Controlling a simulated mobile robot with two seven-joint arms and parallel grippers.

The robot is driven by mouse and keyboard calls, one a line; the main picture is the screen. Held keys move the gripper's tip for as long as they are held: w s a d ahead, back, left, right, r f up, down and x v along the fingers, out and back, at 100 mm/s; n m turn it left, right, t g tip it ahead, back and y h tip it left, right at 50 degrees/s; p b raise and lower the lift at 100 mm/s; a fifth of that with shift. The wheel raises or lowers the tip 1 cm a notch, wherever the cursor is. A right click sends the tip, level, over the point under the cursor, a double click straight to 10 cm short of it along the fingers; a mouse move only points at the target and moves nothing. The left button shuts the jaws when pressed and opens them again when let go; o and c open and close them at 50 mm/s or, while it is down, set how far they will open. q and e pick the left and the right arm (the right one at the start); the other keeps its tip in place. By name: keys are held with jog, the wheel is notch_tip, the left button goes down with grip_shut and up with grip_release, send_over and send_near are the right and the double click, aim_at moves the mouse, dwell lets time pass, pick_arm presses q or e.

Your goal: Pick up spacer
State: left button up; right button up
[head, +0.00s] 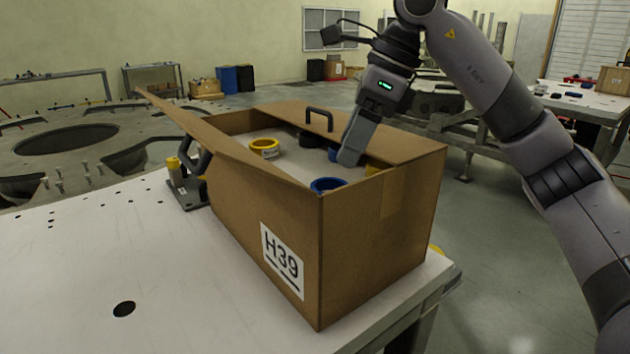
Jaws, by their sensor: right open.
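An open cardboard box (350,235) marked H39 stands at the corner of the white table. Ring-shaped pieces that look like spacers lie in it: a yellow ring (265,148) at the back left, a blue ring (327,185) at the near corner, and a dark ring (308,139) at the back. More blue and yellow shows beside and behind my right gripper, partly hidden. My right gripper (349,158) points down into the right side of the box, with its fingers open. Its fingertips overlap in this view, and I cannot tell whether they touch a ring. My left gripper is out of view.
The box's flaps stand out on its left and right sides. A black handle (320,117) rises at the box's far side. A dark clamp with a yellow tip (174,165) stands left of the box. The white table (90,270) is mostly bare at the left front.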

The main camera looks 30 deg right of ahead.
jog(key=shift+p+x, duration=0.5)
jog(key=shift+x, duration=3)
jog(key=c, duration=0.7)
